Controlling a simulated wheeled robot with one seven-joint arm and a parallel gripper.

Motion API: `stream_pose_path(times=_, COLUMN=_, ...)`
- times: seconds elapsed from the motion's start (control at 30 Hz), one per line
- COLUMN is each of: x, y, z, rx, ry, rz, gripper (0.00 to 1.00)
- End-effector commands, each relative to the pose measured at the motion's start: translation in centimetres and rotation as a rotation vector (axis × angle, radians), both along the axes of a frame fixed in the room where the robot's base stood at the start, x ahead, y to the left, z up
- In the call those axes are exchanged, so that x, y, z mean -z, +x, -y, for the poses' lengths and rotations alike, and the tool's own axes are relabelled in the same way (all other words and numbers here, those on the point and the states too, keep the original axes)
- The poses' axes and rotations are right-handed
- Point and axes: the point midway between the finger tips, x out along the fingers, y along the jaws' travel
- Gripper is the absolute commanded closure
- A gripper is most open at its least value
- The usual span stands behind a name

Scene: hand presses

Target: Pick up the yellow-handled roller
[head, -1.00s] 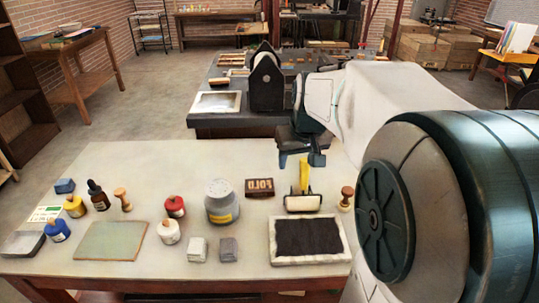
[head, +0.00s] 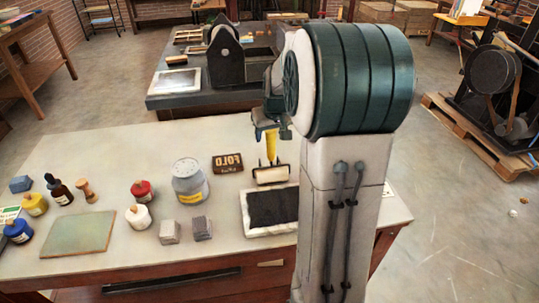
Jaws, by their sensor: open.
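The yellow-handled roller (head: 271,174) stands at the back edge of the black-filled tray, its yellow handle upright and its pale roller head low. My gripper (head: 268,133) is open, directly over the handle, with its fingers around or just in front of the handle's top. I cannot tell whether the fingers touch it. My arm covers the area just right of the roller.
The white-rimmed tray (head: 245,217) lies in front of the roller. A wooden FOLD block (head: 227,163) and a grey tin (head: 189,181) stand to its left. Two grey blocks (head: 202,229) sit nearer the front. The table's (head: 100,155) back left is clear.

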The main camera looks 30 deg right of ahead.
Motion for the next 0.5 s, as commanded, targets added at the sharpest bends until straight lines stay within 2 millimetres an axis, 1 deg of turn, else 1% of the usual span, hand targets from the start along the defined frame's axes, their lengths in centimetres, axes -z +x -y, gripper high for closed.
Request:
stream_pose_path(times=0.1, x=1.9, y=0.3, z=0.2, rx=0.0, ry=0.003, rz=-0.006, gripper=0.45)
stream_pose_path(times=0.2, x=3.2, y=0.8, z=0.3, rx=-0.001, ry=0.002, rz=-0.004, gripper=0.45)
stream_pose_path(times=0.33, x=4.1, y=1.2, z=0.4, rx=0.0, ry=0.001, rz=-0.002, gripper=0.45)
stream_pose_path(times=0.5, x=4.2, y=1.2, z=0.4, rx=0.0, ry=0.001, rz=-0.001, gripper=0.45)
